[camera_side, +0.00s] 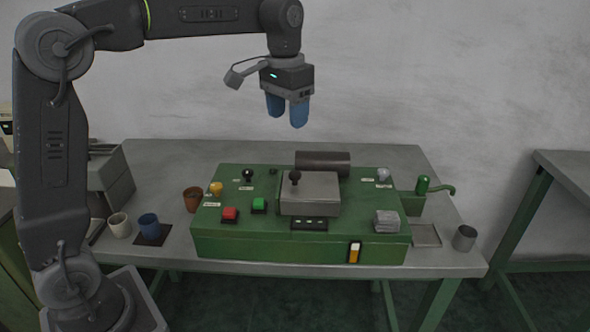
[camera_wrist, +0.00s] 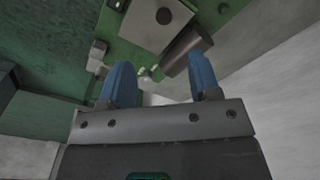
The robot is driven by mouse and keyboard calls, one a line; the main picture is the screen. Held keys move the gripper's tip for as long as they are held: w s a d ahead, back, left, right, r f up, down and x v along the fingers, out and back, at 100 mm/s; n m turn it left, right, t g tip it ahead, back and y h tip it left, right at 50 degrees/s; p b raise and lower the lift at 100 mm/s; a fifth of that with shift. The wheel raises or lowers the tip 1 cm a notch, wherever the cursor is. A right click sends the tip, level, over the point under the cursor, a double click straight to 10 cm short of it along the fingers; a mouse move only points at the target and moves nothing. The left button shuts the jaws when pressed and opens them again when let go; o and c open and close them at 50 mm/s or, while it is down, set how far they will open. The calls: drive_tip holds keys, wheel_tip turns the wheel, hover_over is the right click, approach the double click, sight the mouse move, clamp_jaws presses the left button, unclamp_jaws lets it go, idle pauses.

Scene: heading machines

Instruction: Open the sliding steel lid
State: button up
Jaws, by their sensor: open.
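The sliding steel lid (camera_side: 318,190) is a grey metal plate on top of the green machine (camera_side: 250,243), with a dark round knob (camera_side: 295,177) at its left part. In the wrist view the lid (camera_wrist: 143,22) and its knob (camera_wrist: 164,16) show at the top. My gripper (camera_side: 287,122) has blue fingers, is open and empty, and hangs well above the machine, above and behind the lid. In the wrist view its fingers (camera_wrist: 165,85) stand apart with nothing between them. What lies under the lid is hidden.
A dark cylinder (camera_side: 323,163) lies right behind the lid. A red button (camera_side: 230,214), a green button (camera_side: 259,205) and a black-knobbed lever (camera_side: 247,175) stand to its left. A grey block (camera_side: 386,221) sits at the right. Cups (camera_side: 149,226) stand left of the machine. The air around my gripper is clear.

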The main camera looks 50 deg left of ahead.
sight(295, 173)
drive_tip(key=shift+g, duration=0.3)
drive_tip(key=f, duration=0.5)
drive_tip(key=w+f, duration=0.1)
drive_tip(key=f, duration=0.3)
drive_tip(key=w+f, duration=0.1)
drive_tip(key=f, duration=0.4)
drive_tip(key=shift+w+a+f, duration=0.15)
drive_tip(key=shift+a+f, duration=0.05)
drive_tip(key=shift+f, duration=0.15)
drive_tip(key=shift+c, duration=0.5)
clamp_jaws()
